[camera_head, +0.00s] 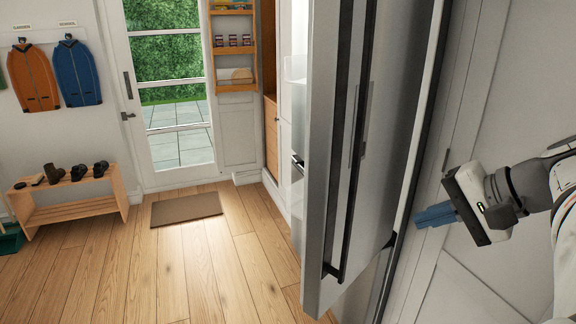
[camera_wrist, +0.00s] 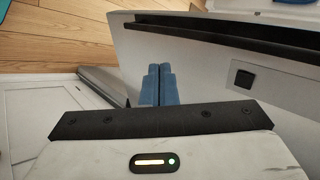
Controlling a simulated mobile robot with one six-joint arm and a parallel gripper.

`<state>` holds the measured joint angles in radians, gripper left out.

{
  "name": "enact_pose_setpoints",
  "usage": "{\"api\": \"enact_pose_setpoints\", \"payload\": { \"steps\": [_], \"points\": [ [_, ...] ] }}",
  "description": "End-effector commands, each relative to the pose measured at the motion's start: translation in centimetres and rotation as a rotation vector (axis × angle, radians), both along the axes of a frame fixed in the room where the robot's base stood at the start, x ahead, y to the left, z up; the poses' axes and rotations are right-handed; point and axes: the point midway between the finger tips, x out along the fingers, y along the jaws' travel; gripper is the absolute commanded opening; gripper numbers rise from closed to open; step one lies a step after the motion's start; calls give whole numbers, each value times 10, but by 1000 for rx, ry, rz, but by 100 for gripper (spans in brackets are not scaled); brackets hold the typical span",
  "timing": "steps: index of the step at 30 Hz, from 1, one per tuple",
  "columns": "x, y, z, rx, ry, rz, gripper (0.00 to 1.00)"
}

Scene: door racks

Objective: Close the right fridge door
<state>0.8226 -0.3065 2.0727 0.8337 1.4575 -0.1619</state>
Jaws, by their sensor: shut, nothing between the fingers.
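The fridge stands right of centre in the head view. A tall grey fridge door (camera_head: 327,150) stands open and is seen nearly edge-on, with a long dark strip down it. A second grey panel (camera_head: 402,100) is to its right; I cannot tell how the two join. My gripper (camera_head: 420,219) is to the right of these panels, its blue fingers together, empty and pointing left. In the wrist view the fingers (camera_wrist: 158,84) are shut beside a pale panel (camera_wrist: 195,55) with a black strip along its edge. I cannot tell whether they touch it.
Pale inner shelves (camera_head: 297,68) show left of the door. A white panelled wall (camera_head: 520,90) is close on the right. Wooden floor (camera_head: 230,265) is free to the left, with a brown mat (camera_head: 186,209) and a shoe bench (camera_head: 72,200) farther off.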

Motion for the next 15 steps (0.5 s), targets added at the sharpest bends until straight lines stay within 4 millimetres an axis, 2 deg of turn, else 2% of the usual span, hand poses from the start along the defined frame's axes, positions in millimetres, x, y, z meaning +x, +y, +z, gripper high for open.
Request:
{"api": "enact_pose_setpoints", "payload": {
  "steps": [14,15],
  "points": [
    [49,51,-65,0,7,6,0],
    [53,54,-62,-1,5,6,0]
  ]
}}
